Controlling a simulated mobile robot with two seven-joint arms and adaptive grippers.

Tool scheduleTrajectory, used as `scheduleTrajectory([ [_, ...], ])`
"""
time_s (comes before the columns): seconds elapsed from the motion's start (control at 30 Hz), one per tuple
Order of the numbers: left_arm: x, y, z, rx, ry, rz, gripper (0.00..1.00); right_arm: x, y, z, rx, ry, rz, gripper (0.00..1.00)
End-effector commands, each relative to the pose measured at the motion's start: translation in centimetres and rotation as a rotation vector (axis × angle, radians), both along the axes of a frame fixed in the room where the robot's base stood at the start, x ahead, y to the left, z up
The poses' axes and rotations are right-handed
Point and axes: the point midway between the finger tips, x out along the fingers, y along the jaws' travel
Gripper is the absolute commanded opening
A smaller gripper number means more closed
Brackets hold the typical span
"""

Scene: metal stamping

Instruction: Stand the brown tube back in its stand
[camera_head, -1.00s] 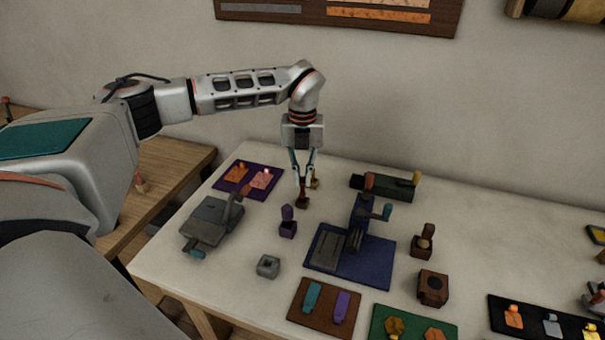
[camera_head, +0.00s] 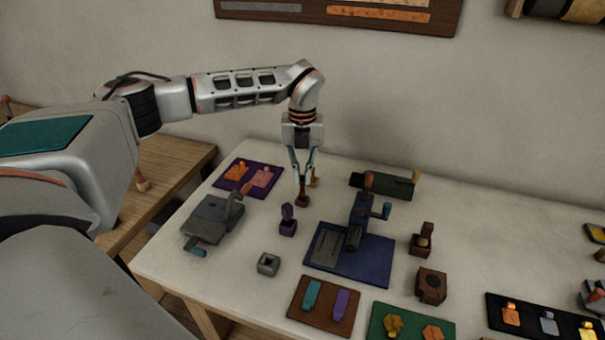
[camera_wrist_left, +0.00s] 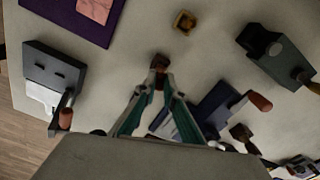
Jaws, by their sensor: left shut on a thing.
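My left gripper (camera_head: 303,181) points down over the back left part of the white table, shut on the brown tube (camera_head: 303,193). In the left wrist view the tube (camera_wrist_left: 158,80) shows between the fingertips. A small dark brown block, which looks like its stand (camera_head: 302,202), is at the tube's lower end; it also shows in the left wrist view (camera_wrist_left: 160,61). The fingers partly hide the tube. I cannot tell whether it is seated in the block or only touching it. My right gripper is not in view.
A yellow holder (camera_wrist_left: 185,21) is close behind the gripper. A purple piece (camera_head: 288,220), a grey press (camera_head: 212,220), a blue mat (camera_head: 375,262) with a lever tool, and a dark green tool (camera_head: 395,188) surround it. A grey hollow block (camera_head: 268,264) is nearer the front.

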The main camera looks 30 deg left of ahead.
Motion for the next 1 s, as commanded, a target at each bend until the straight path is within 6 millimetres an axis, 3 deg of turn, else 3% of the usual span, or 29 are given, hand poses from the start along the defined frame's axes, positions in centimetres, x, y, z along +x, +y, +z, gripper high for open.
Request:
scheduleTrajectory([
  [1.0,0.01,-0.01,0.00,0.000,0.000,0.000,0.00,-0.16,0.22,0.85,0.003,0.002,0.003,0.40],
])
